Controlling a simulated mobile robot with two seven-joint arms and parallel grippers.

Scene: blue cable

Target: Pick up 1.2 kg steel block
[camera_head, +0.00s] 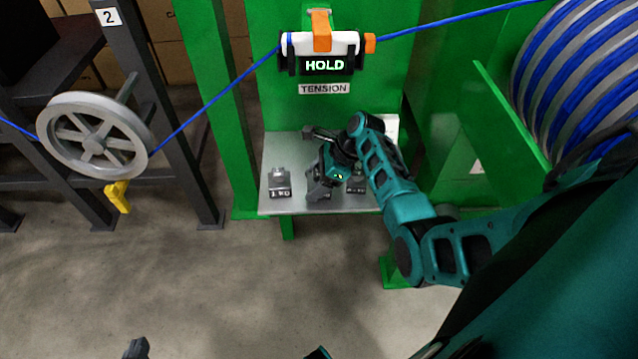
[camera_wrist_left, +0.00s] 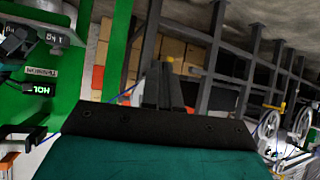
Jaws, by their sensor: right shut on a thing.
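A grey steel block (camera_head: 279,183) with a small knob on top and a number label stands on the left of the metal shelf; its label is too small to read surely. Another dark labelled block (camera_head: 356,185) stands further right, partly covered by my right arm. My right gripper (camera_head: 320,186) is down at the shelf between these two, shut on a dark grey block; its jaws and the held block are hard to tell apart. My left gripper (camera_head: 137,347) shows only as a tip at the bottom edge. In the left wrist view its fingers (camera_wrist_left: 163,88) are together and empty.
The shelf (camera_head: 300,146) is fixed to a green frame (camera_head: 235,120). Above it hangs a tension unit (camera_head: 322,52) reading HOLD, with the blue cable (camera_head: 225,92) running through. A pulley wheel (camera_head: 95,135) is at left, a cable drum (camera_head: 580,75) at right. The floor in front is clear.

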